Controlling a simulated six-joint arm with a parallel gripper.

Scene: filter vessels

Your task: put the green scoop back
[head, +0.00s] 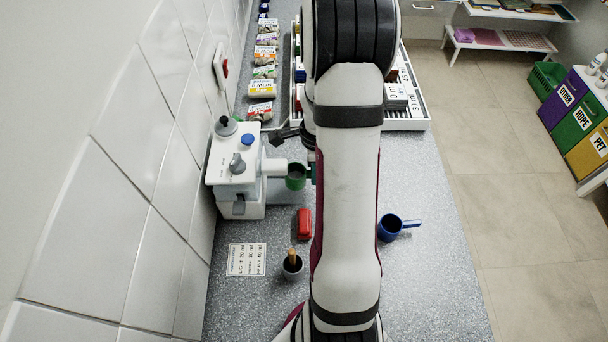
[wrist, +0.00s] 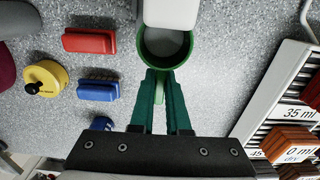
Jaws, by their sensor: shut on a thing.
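The green scoop (head: 296,177) is at the white machine (head: 238,165), by the end of its side spout. In the wrist view the scoop's round cup (wrist: 146,51) has a grey inside, and I cannot tell whether it holds anything. A white part of the machine (wrist: 170,12) covers the cup's far edge. My gripper (wrist: 161,80) has green fingers shut on the scoop's short handle. In the head view my arm hides most of the gripper, and I cannot tell how high the scoop is.
A slotted white rack (head: 416,125) with ml labels stands behind my arm. Labelled bags line the tiled wall.

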